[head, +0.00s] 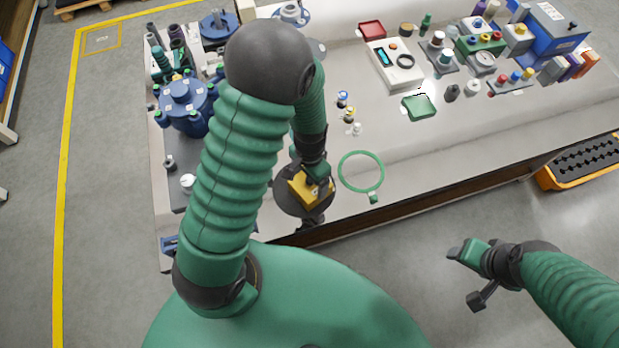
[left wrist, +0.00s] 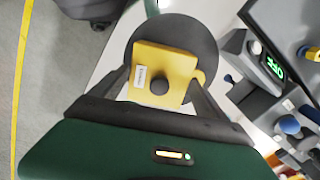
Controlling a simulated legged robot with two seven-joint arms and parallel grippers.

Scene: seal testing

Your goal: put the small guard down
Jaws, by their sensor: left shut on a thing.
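The small guard looks to be the yellow block (head: 303,193) with a dark round knob and a white label. In the left wrist view the yellow block (left wrist: 178,66) sits between my two dark fingers. My left gripper (head: 318,187) is shut on it. A dark round disc (head: 288,205) lies behind the block, near the table's front edge. I cannot tell whether block and disc touch. My right gripper (head: 463,277) is open and empty, over the floor in front of the table.
A green ring (head: 341,168) lies on the table right of the left gripper. Blue flanged vessels (head: 183,92) crowd the left end. A white meter (head: 397,75), a green pad (head: 419,107) and small fittings stand farther back. The front right tabletop (head: 460,140) is clear.

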